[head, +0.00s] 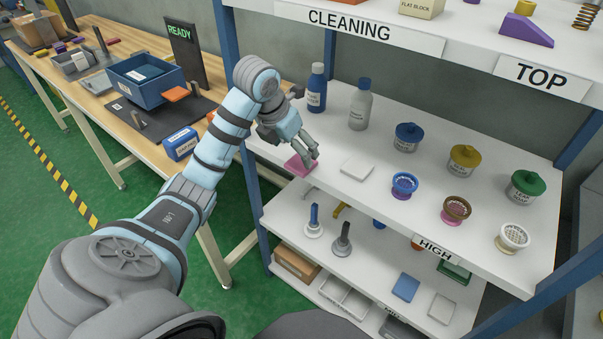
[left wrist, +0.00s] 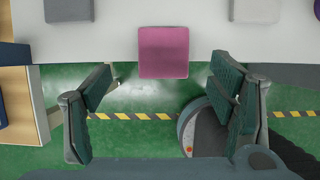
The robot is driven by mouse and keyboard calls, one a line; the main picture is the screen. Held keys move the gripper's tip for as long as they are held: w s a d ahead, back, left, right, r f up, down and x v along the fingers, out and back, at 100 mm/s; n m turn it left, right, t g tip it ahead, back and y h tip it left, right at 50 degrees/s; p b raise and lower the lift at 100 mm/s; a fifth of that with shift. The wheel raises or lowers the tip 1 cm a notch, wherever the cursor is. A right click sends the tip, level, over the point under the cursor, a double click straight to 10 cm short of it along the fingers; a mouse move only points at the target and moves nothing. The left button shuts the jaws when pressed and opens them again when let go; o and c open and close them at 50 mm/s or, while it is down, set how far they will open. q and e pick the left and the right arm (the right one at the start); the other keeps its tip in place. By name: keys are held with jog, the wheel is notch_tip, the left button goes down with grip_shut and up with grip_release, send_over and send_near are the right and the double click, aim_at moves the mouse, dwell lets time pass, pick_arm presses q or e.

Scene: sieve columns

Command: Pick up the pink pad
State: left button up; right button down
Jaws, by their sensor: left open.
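The pink pad (head: 300,165) is a flat square lying on the shelf marked HIGH, near its front left edge. In the left wrist view the pink pad (left wrist: 163,52) appears ahead of the fingertips, centred between them, with its near part at the shelf edge. My left gripper (head: 312,150) is above and beside the pad in the head view. In the left wrist view my left gripper (left wrist: 160,100) is open with nothing between its fingers. Whether a finger touches the pad cannot be told. My right gripper is not in view.
A white pad (head: 357,168) lies right of the pink pad. Two bottles, blue (head: 317,88) and grey (head: 360,104), stand behind. Lidded jars and sieve cups fill the right of the shelf. The upper shelf (head: 440,40) overhangs, and a blue post (head: 250,185) stands left.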

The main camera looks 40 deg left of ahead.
aim_at(300, 163)
pick_arm(q)
jog(key=x, duration=0.2)
jog(key=b+x, duration=0.1)
jog(key=x, duration=0.1)
jog(key=shift+d+f, duration=0.25)
jog(key=shift+w+f, duration=0.15)
jog(key=shift+f, duration=0.15)
jog(key=c, duration=0.8)
jog(key=shift+r, duration=0.15)
jog(key=shift+c, duration=0.2)
